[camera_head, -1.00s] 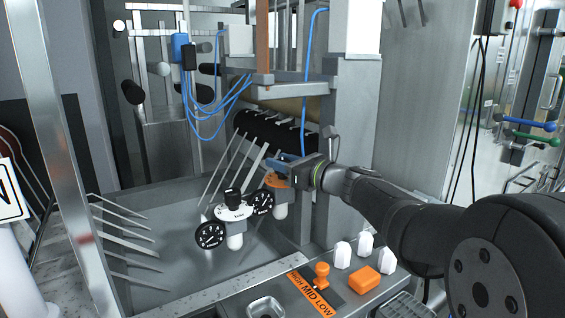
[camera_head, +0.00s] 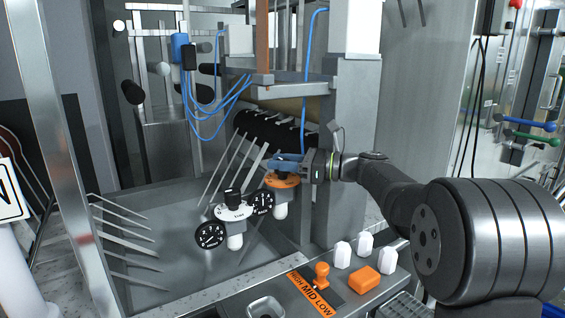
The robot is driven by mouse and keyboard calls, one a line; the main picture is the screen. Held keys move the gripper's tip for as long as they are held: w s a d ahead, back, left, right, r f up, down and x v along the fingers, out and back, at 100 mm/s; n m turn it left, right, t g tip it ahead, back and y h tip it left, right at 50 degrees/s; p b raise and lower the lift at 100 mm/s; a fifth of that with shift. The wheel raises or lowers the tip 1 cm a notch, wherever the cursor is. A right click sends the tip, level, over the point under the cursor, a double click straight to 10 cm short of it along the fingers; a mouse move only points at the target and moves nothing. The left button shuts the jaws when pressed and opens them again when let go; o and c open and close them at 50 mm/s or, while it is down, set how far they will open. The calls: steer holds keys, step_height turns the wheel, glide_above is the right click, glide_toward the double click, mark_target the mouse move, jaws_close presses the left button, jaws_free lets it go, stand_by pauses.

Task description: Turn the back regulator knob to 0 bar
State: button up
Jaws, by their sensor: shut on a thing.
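The back regulator has an orange dial plate (camera_head: 283,181) with a white body (camera_head: 280,210) below it. A round black gauge (camera_head: 262,202) sits at its left. My gripper (camera_head: 283,165) reaches in from the right and is shut on the back regulator knob, which is mostly hidden between the fingers. The dial marks are too small to read here. The front regulator has a white dial plate (camera_head: 234,212), a black knob (camera_head: 232,195) on top, and its own black gauge (camera_head: 209,236) at the lower left.
A panel in front holds a HIGH/MID/LOW selector (camera_head: 312,293) with an orange knob (camera_head: 322,276), several white knobs (camera_head: 342,254) and an orange block (camera_head: 364,279). A grey post (camera_head: 344,150) stands close behind my gripper. Black rollers (camera_head: 262,129) and slanted bars lie behind the regulators.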

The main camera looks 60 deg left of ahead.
stand_by(0.4)
steer(key=o, duration=1)
steer(key=shift+c, duration=0.2)
